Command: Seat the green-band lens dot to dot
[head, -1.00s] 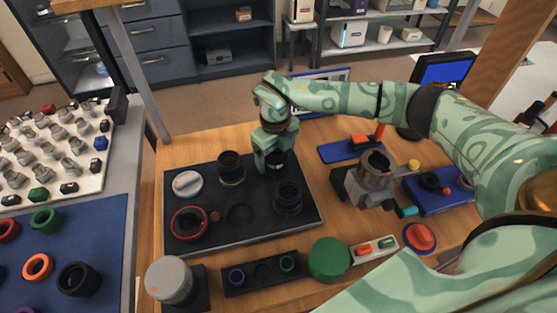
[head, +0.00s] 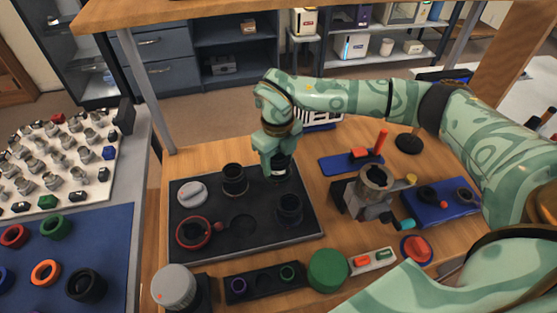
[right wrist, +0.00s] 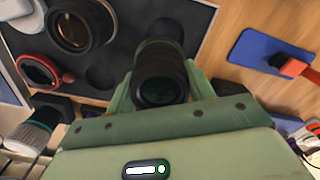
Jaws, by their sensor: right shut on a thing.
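My right gripper (head: 279,168) is shut on a black barrel at the back right of the dark tray (head: 308,232). In the right wrist view the barrel (right wrist: 161,82) stands between both fingers, its round glass end facing the camera. I cannot tell whether its lower end touches the tray. No alignment dots can be made out on it. My left gripper is not in view.
A grey device (head: 370,190) stands to the right. A green cylinder (head: 327,269) and a red button (head: 416,250) are at the front.

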